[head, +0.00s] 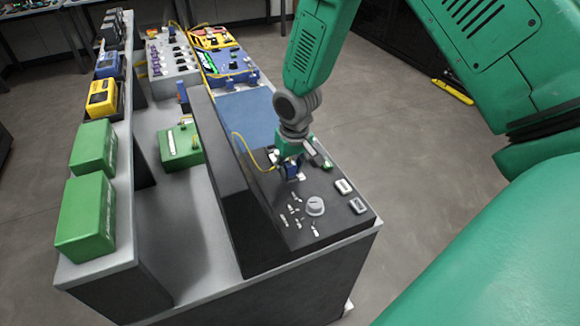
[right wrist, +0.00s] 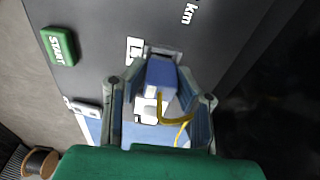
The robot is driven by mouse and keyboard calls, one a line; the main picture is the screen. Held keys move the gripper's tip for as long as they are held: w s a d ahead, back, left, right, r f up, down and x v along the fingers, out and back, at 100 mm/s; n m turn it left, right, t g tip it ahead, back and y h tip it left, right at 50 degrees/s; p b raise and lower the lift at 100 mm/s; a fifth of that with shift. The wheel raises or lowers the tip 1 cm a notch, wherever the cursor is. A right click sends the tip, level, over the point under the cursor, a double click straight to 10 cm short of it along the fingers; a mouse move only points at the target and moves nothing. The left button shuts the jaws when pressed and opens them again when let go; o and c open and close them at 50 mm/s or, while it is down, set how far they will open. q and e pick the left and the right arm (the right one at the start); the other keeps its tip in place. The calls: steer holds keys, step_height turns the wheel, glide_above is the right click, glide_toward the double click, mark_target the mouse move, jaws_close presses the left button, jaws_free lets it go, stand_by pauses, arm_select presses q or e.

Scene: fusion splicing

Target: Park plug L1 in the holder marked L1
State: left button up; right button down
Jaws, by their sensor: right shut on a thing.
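My right gripper (head: 291,168) is shut on a blue and white plug (right wrist: 161,76) with a yellow fibre lead, which I take to be plug L1; its own marking is not readable. The plug also shows as a small blue block in the head view (head: 291,172), low over the dark panel. In the right wrist view the plug's far end meets or overlaps a grey holder (right wrist: 168,52) beside a white label (right wrist: 134,51) that starts with L. I cannot tell whether the plug is inside the holder or just above it. My left gripper is not in view.
A green START button (right wrist: 58,45) sits near the holder. The dark panel (head: 275,205) also carries a white knob (head: 315,206), small switches and two light buttons. A blue mat (head: 245,115) lies behind. The yellow lead (head: 250,158) loops left of the gripper.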

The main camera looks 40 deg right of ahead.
steer(key=shift+f, duration=0.35)
steer(key=c, duration=1.2)
jaws_free()
steer(key=shift+r, duration=0.1)
steer(key=shift+r, duration=0.3)
step_height(320, 180, up, 11)
steer(key=s, duration=0.1)
steer(key=shift+s, duration=0.15)
steer(key=shift+a, duration=0.1)
